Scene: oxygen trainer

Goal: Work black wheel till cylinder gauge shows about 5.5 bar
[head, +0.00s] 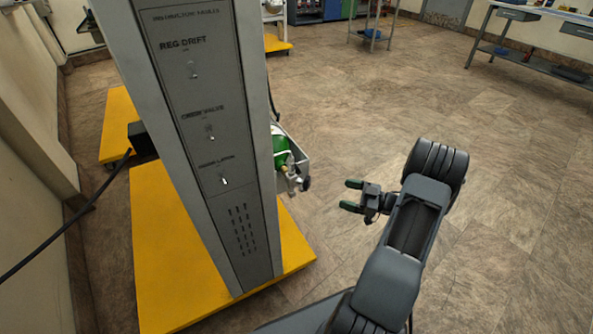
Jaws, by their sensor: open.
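My gripper (354,196) is open and empty, with its two green-tipped fingers pointing left. It is in the middle of the head view, to the right of the trainer's side and apart from it. A green cylinder (281,147) sits in a grey bracket on the right side of the trainer panel (215,130). A brass-coloured fitting (284,170) shows at its lower end. A small black knob or wheel (305,183) is beside the bracket, a short way left of my fingers. I cannot tell if it is the black wheel of the task. No gauge face is readable.
The panel stands on a yellow base (165,245) that juts out around it. A black cable (70,222) runs along the left. Benches (530,65) stand at the back right.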

